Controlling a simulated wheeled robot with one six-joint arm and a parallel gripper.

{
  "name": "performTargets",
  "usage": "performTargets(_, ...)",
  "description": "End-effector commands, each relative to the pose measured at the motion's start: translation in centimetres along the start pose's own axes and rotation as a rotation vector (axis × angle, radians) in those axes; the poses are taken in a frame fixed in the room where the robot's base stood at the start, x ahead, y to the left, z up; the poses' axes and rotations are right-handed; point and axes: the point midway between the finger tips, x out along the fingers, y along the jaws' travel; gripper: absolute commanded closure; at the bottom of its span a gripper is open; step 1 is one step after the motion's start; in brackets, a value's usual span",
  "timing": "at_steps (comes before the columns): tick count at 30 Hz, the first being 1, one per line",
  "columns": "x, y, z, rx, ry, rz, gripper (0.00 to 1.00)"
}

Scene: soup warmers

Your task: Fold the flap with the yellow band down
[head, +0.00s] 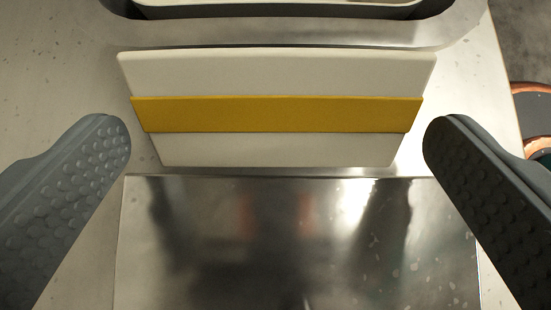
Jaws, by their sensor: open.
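The flap (280,75) is a cream-white panel with a yellow band (275,114) across its middle. It faces me at the top middle of the head view and narrows toward its lower edge. That lower edge meets a shiny metal surface. The flap seems to stand raised, but its exact tilt is hard to tell from here. My gripper (277,145) is open, with one grey bumpy finger on each side of the flap. The fingers look apart from the flap, and nothing is between them that they hold.
A shiny steel panel (300,245) lies below the flap. A metal rim (290,34) with a dark recess and a white piece is behind it. A pale speckled counter (60,65) surrounds these. Copper-coloured round objects (535,88) show past the counter's right edge.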

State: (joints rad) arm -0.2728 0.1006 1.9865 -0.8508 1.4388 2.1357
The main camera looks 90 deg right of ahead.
Motion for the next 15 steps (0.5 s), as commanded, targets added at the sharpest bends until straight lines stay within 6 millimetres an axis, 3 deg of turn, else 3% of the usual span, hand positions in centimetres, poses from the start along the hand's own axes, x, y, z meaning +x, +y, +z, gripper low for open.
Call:
performTargets(7,-1.8,0.0,0.1,-0.001,0.000,-0.002,0.00)
performTargets(15,-7.0,-0.1,0.1,-0.001,0.000,-0.003,0.00)
